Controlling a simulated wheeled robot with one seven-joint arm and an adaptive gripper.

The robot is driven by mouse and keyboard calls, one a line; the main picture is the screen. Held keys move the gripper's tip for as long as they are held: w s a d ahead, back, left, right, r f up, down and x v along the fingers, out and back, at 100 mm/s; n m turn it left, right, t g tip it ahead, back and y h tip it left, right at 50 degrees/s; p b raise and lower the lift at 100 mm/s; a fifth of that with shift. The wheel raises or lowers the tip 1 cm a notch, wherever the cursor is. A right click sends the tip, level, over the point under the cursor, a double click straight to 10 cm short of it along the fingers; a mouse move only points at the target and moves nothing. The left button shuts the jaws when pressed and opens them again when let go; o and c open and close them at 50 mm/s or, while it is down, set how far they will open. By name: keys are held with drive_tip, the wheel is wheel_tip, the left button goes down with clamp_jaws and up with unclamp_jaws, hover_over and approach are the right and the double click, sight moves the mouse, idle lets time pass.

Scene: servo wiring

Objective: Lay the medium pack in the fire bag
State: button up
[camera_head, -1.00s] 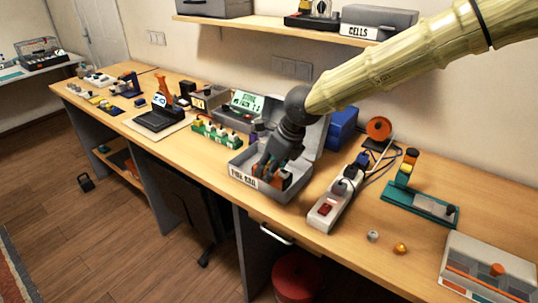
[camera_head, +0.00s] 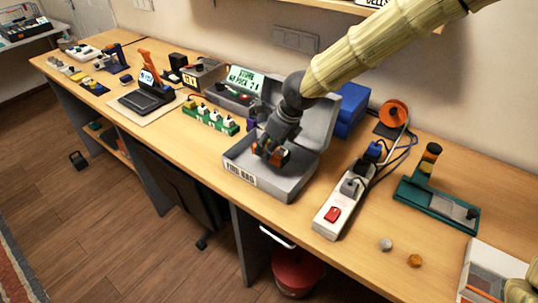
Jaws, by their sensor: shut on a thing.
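The fire bag (camera_head: 240,178) is a grey open box with a white label on its front wall, and its lid stands raised at the back. The fingers hide much of the pack. I cannot tell whether the pack touches the box floor. The right part of the box floor looks bare.
A white power strip (camera_head: 337,209) with a red switch lies right of the box. A green rack (camera_head: 211,119) with several pieces stands to the left, and a blue box (camera_head: 349,108) behind. An orange spool (camera_head: 393,113) and a teal stand (camera_head: 440,205) are farther right.

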drive_tip(key=shift+s+f, duration=0.1)
drive_tip(key=shift+f, duration=1.9)
drive_tip(key=shift+f, duration=0.15)
drive_tip(key=o, duration=1.3)
drive_tip(key=shift+o, duration=0.2)
drive_tip(key=shift+r, duration=0.2)
drive_tip(key=shift+r, duration=0.3)
drive_tip(key=shift+b+v, duration=0.4)
drive_tip(key=shift+v, duration=5.25)
